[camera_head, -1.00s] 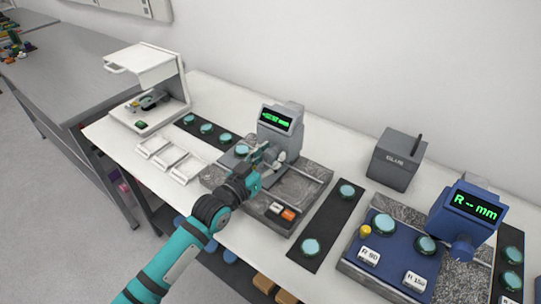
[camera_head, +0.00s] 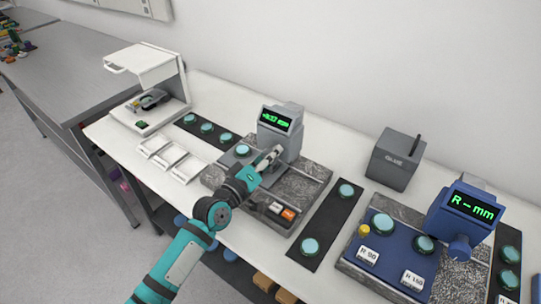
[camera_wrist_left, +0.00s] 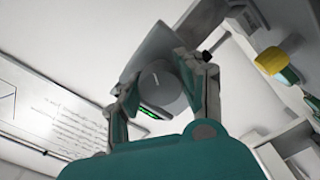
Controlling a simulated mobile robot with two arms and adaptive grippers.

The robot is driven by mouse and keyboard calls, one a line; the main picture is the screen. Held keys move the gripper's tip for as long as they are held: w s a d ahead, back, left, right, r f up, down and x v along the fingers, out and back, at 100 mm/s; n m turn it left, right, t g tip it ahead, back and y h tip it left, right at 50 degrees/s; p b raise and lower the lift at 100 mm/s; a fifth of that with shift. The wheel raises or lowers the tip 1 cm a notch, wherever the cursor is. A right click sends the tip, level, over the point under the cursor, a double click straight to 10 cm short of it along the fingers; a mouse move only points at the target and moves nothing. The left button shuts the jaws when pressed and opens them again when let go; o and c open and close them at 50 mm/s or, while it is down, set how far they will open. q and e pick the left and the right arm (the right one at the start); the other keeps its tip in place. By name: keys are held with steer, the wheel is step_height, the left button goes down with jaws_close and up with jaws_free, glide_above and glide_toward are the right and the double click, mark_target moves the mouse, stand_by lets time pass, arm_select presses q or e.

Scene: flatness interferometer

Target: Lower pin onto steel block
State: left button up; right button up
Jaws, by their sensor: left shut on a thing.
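The grey gauge (camera_head: 284,118) with a lit green display stands at the back of a speckled granite base (camera_head: 308,170). My left gripper (camera_head: 271,156) is in front of the gauge's lower part, above the base, and is shut on what I take to be the pin. The pin itself is too small and covered to make out. In the left wrist view the fingers (camera_wrist_left: 163,92) stand on either side of a grey round gauge part (camera_wrist_left: 161,88), with the green display below it. I cannot make out the steel block or any contact with it. My right gripper is not in view.
An orange button (camera_head: 288,214) is on the base's front edge. A dark strip with teal discs (camera_head: 327,226) and a blue gauge (camera_head: 466,214) are to the right. White trays (camera_head: 172,158) and a white hooded device (camera_head: 148,85) are to the left. A grey box (camera_head: 395,160) stands behind.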

arm_select(q)
steer(key=n, duration=0.5)
steer(key=shift+p, duration=0.3)
steer(key=shift+n+p, duration=0.35)
steer(key=shift+n, duration=1.95)
steer(key=shift+f, duration=0.1)
steer(key=o, duration=1.2)
steer(key=shift+s+a, duration=0.2)
steer(key=shift+s, duration=0.05)
steer(key=v, duration=1.1)
steer(key=shift+s+a, duration=0.1)
steer(key=shift+s, duration=0.1)
